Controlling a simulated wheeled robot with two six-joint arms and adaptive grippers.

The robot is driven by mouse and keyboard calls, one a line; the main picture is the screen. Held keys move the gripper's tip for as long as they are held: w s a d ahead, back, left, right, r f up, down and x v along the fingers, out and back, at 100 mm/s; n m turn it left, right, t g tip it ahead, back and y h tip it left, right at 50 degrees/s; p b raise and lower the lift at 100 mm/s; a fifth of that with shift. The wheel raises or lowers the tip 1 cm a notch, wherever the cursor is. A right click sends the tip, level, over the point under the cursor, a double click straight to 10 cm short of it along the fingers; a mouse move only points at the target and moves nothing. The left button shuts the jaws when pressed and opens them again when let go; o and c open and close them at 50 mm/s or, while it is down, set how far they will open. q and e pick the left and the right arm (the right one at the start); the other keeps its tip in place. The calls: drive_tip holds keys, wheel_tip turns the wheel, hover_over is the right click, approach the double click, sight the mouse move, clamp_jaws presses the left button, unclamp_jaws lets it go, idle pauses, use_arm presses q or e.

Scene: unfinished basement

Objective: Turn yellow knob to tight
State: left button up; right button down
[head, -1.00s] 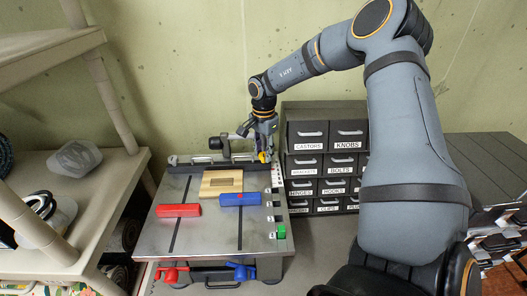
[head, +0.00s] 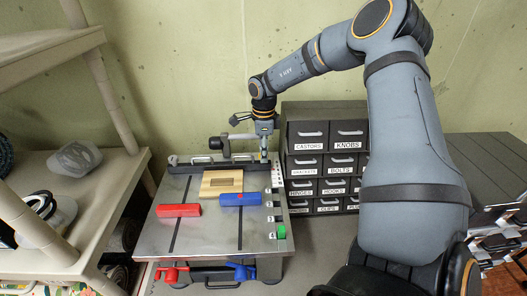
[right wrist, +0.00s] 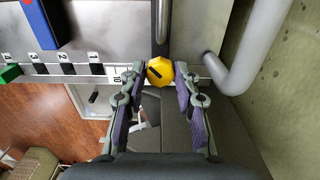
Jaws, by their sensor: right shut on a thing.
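The yellow knob (right wrist: 159,71) is a small faceted piece at the edge of the grey work plate, beside the end of the number strip. In the right wrist view it sits between the fingertips of my right gripper (right wrist: 160,77), with a dark mark on its face. In the head view my right gripper (head: 264,153) points down at the plate's far right corner and hides the knob. It is shut on the knob. My left gripper is not in view.
The grey work plate (head: 210,240) carries a red block (head: 178,210), a blue block (head: 240,199) and a wooden piece (head: 212,188). A green block (head: 281,232) is at its right edge. Labelled drawers (head: 325,135) stand close on the right; a shelf (head: 85,190) is left.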

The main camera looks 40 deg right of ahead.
drive_tip(key=m, duration=0.4)
drive_tip(key=shift+m, duration=0.3)
drive_tip(key=m, duration=0.4)
drive_tip(key=shift+f+m, duration=0.1)
drive_tip(key=shift+m, duration=0.2)
drive_tip(key=shift+s, duration=0.1)
drive_tip(key=c, duration=1)
unclamp_jaws()
